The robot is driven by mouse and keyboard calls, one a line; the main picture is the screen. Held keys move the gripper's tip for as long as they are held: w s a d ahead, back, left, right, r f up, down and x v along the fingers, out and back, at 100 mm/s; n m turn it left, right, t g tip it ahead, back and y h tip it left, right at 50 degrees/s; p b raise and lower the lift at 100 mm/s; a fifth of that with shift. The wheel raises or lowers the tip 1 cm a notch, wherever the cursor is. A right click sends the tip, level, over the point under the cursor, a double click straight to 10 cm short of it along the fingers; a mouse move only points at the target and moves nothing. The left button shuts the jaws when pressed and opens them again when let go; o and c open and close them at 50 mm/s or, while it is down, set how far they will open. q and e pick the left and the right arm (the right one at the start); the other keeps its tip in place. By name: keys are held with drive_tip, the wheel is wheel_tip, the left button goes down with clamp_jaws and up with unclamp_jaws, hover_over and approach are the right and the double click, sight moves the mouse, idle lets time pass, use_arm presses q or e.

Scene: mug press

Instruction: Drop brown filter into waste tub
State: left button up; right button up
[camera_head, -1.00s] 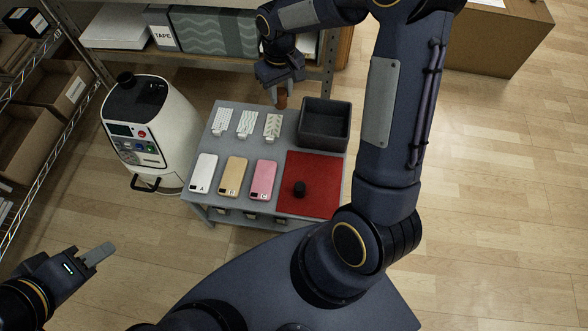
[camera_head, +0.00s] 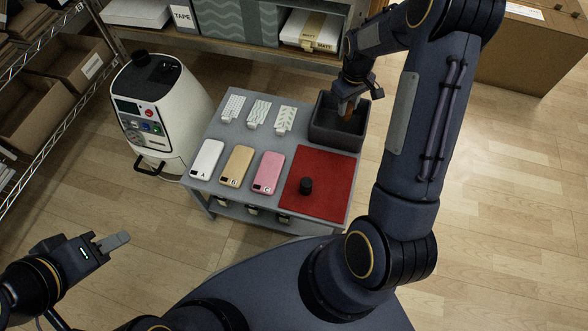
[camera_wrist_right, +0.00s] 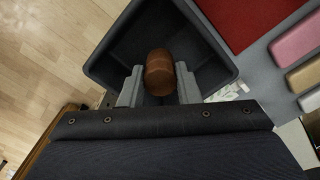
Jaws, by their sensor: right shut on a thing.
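The brown filter (camera_wrist_right: 159,73) is a small rounded brown piece between the fingers of my right gripper (camera_wrist_right: 160,85) in the right wrist view. In the head view my right gripper (camera_head: 348,105) holds it over the dark grey waste tub (camera_head: 333,139), at the back right of the grey table. The tub's wall also shows in the right wrist view (camera_wrist_right: 213,38). I cannot tell how far the filter sits below the rim. My left gripper (camera_head: 114,241) is at the lower left, away from the table.
A red mat (camera_head: 319,185) with a small black cylinder (camera_head: 306,186) lies in front of the tub. White, tan and pink cases (camera_head: 268,172) and several patterned cards (camera_head: 259,112) lie to its left. A white machine (camera_head: 153,110) stands left of the table (camera_head: 222,146).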

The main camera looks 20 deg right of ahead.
drive_tip(key=shift+f, duration=0.6)
drive_tip(key=o, duration=1)
drive_tip(key=shift+o, duration=0.2)
wheel_tip(320, 180, up, 7)
drive_tip(key=p, duration=0.2)
drive_tip(key=shift+p, duration=0.3)
drive_tip(key=shift+r, duration=0.45)
